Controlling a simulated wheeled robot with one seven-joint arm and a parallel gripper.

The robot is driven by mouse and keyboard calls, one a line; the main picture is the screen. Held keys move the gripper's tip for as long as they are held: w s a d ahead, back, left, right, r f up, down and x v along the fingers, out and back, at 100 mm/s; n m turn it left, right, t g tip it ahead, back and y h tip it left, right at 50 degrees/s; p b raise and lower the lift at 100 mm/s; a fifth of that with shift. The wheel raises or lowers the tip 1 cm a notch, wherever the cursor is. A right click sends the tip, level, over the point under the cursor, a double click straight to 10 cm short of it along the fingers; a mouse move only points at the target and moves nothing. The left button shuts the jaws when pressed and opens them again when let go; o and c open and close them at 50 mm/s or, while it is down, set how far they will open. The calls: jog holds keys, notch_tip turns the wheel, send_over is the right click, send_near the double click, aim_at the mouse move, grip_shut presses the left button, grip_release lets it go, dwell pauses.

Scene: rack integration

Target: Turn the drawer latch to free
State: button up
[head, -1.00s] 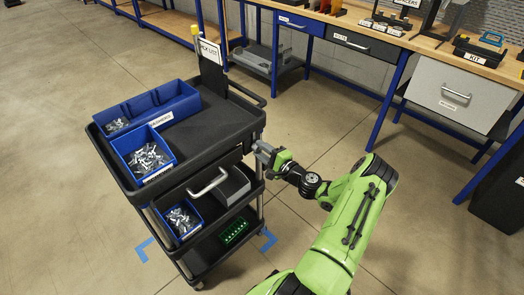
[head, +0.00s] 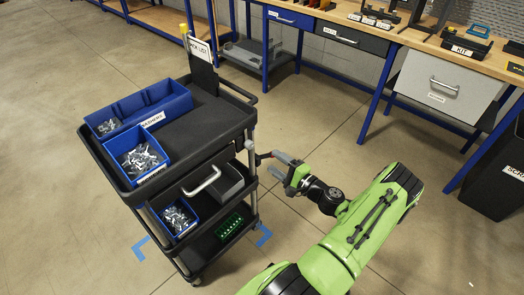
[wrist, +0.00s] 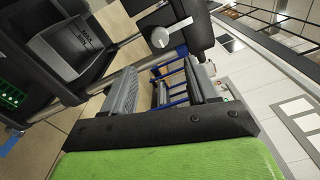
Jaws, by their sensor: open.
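The drawer latch (wrist: 160,37) shows in the wrist view as a pale lever with a rounded end, on a black part of the cart. My gripper (head: 279,164) is open just right of that corner. In the wrist view my two grey fingers (wrist: 160,88) are apart with nothing held between them, and the latch lies beyond them. The drawer has a pale bar handle (head: 202,181) on the cart's front.
The black cart (head: 222,112) holds blue bins (head: 138,153) of metal parts on top and a green part (head: 230,225) below. A workbench (head: 425,42) with drawers stands behind at right. The floor between cart and bench is clear.

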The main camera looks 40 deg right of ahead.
jog(key=s, duration=0.5)
jog(key=shift+s, duration=0.15)
jog(key=shift+d, duration=0.1)
jog(key=w+a+r+n+g+y+p, duration=0.25)
jog(key=a+r+n+g, duration=0.4)
jog(key=a, duration=0.35)
jog(key=w+a+r+n+g+y+p, duration=0.2)
jog(key=w+a+r+n+g+y, duration=0.15)
jog(key=a+r+n+g, duration=0.5)
jog(key=s+a+r+n+t+h+p, duration=0.1)
jog(key=s+a+r+n+h+p, duration=0.1)
jog(key=s+a+r, duration=0.4)
jog(key=s+a+r+n+t+h+p, duration=0.1)
jog(key=s+a+r+n+h+p, duration=0.1)
jog(key=s+a+r, duration=0.4)
jog(key=s+r+n+h, duration=0.1)
jog(key=s+r+h, duration=0.1)
jog(key=r, duration=0.3)
jog(key=shift+s+a+n+t+h, duration=0.3)
jog(key=shift+s+n, duration=0.1)
jog(key=shift+s, duration=0.5)
